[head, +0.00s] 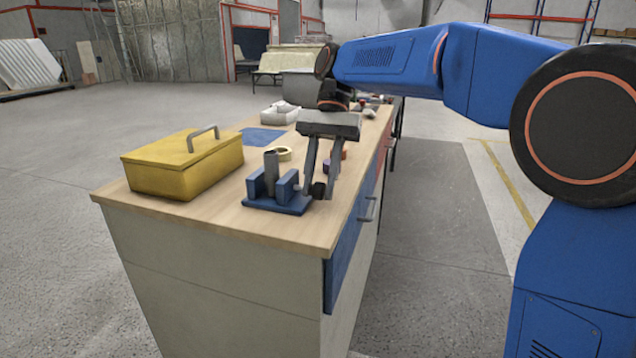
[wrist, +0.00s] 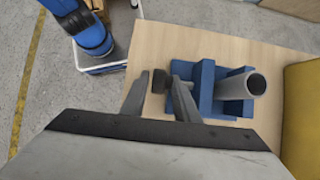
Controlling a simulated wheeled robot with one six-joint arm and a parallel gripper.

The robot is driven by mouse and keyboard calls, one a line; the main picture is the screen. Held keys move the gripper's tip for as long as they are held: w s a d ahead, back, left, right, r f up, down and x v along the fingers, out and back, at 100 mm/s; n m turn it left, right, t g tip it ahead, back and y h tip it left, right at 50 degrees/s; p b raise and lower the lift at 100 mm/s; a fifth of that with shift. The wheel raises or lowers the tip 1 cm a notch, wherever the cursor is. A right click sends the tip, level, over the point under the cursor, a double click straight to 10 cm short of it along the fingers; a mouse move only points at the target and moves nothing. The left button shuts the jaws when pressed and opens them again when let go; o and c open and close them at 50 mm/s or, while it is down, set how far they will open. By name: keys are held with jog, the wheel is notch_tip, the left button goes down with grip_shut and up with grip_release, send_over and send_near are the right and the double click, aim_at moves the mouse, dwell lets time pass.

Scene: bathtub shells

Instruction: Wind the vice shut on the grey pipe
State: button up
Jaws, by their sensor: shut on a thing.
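The blue vice (head: 279,206) sits near the front edge of the wooden bench top. The grey pipe (head: 271,163) stands upright between its two jaws; I cannot tell whether both jaws touch it. In the wrist view the blue vice (wrist: 207,78) and the open end of the grey pipe (wrist: 255,84) show to the right of my fingers. My gripper (head: 319,188) points down at the vice's right side. Its fingers are shut on the dark vice handle (head: 318,190), which also shows between the fingertips in the wrist view (wrist: 160,79).
A yellow toolbox (head: 183,167) with a grey handle stands left of the vice. A tape roll (head: 284,153), a blue mat (head: 262,136) and a white tray (head: 280,112) lie farther back. The bench's right edge with drawers (head: 350,245) is close to my gripper.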

jog(key=shift+o, duration=0.2)
jog(key=shift+d+f+g, duration=0.15)
jog(key=shift+d+g, duration=0.05)
jog(key=shift+g, duration=0.4)
jog(key=o, duration=0.7)
jog(key=shift+d+y, duration=0.1)
jog(key=shift+y, duration=0.2)
jog(key=shift+o, duration=0.2)
